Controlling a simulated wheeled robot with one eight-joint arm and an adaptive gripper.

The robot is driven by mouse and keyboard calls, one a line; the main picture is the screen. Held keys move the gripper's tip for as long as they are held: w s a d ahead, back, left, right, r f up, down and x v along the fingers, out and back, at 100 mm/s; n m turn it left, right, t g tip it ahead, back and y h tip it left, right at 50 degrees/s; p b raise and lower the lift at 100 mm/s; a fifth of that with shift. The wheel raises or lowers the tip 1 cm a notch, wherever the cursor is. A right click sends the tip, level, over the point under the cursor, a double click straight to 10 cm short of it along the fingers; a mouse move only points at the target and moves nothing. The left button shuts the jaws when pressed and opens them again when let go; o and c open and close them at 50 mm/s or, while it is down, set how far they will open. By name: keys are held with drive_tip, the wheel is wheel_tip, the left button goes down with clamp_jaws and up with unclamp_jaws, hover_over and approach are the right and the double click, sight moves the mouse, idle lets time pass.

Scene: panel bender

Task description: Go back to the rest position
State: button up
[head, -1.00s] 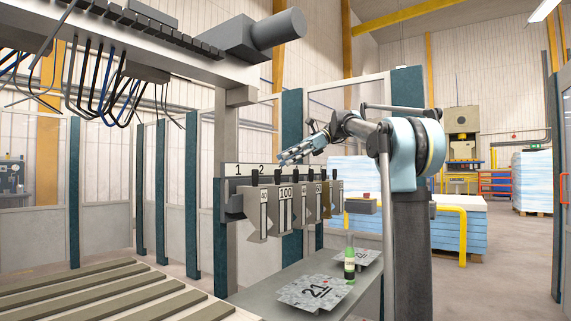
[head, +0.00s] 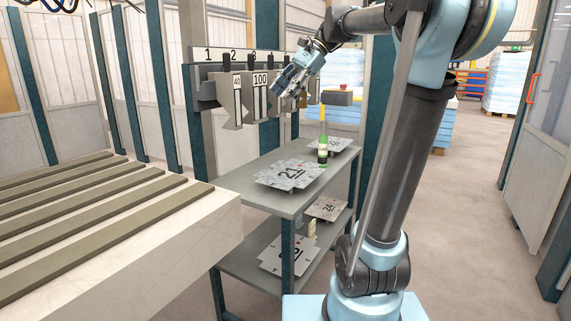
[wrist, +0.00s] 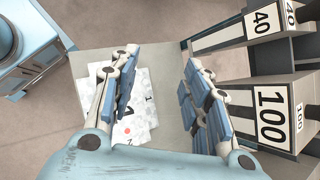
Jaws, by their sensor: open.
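My gripper (head: 290,84) is open and empty in the head view. It is in the air above the shelf table, close in front of the row of hanging tool blocks. In the wrist view my gripper's two blue-padded fingers (wrist: 158,110) are spread apart with nothing between them. Below them lies a stack of sheet plates (wrist: 133,108), partly hidden by the left finger. A tool block marked 100 (wrist: 272,112) is to the right of the fingers, and one marked 40 (wrist: 262,22) is farther up.
A slatted bench (head: 190,245) stands at the left. The floor at the right (head: 455,230) is clear.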

drive_tip(key=s+d+f+n+t+h, duration=0.1)
drive_tip(key=s+d+f, duration=0.5)
drive_tip(key=f, duration=0.7)
drive_tip(key=s+d+f+n+t+h, duration=0.1)
drive_tip(key=s+d+f+n+h, duration=0.3)
drive_tip(key=s+f, duration=0.4)
drive_tip(key=s+d+f+n+t+h, duration=0.2)
drive_tip(key=s+d+f, duration=0.5)
drive_tip(key=f, duration=1.1)
drive_tip(key=d+n+h, duration=0.1)
drive_tip(key=d+n, duration=0.1)
drive_tip(key=shift+s+f+n, duration=0.15)
drive_tip(key=shift+s+n, duration=0.1)
drive_tip(key=shift+n, duration=0.15)
drive_tip(key=shift+d, duration=0.1)
